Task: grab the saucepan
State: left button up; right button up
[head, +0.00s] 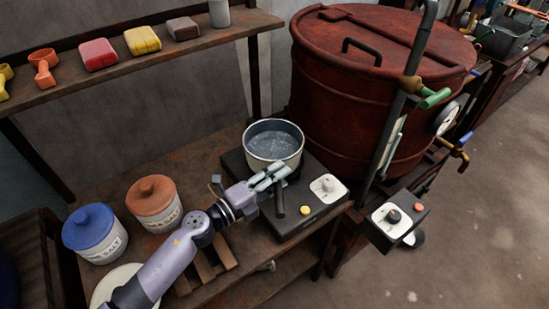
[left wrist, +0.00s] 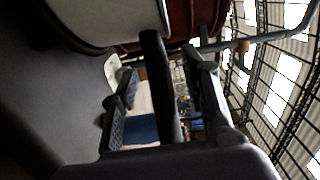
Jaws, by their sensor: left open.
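The saucepan (head: 274,147) is a light metal pot with clear liquid in it, upright on a black hot plate (head: 236,165). Its dark handle (head: 280,203) points toward the front of the bench. My left gripper (head: 270,178) is at the handle, close to the pot wall. In the left wrist view the handle (left wrist: 158,85) runs between the two open fingers, with gaps on both sides, and the pale pot wall (left wrist: 105,18) is at the top. My right gripper is in neither view.
A large dark red vat (head: 340,105) with pipes and valves stands right of the pan. A blue-lidded jar (head: 94,240) and a brown-lidded jar (head: 153,205) stand left. A shelf (head: 140,72) with colored items runs above. The hot plate has a knob (head: 328,187).

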pick_arm(q)
jog(key=shift+c, duration=0.6)
grip_shut()
dwell(0.4)
jog(key=shift+r, duration=0.2)
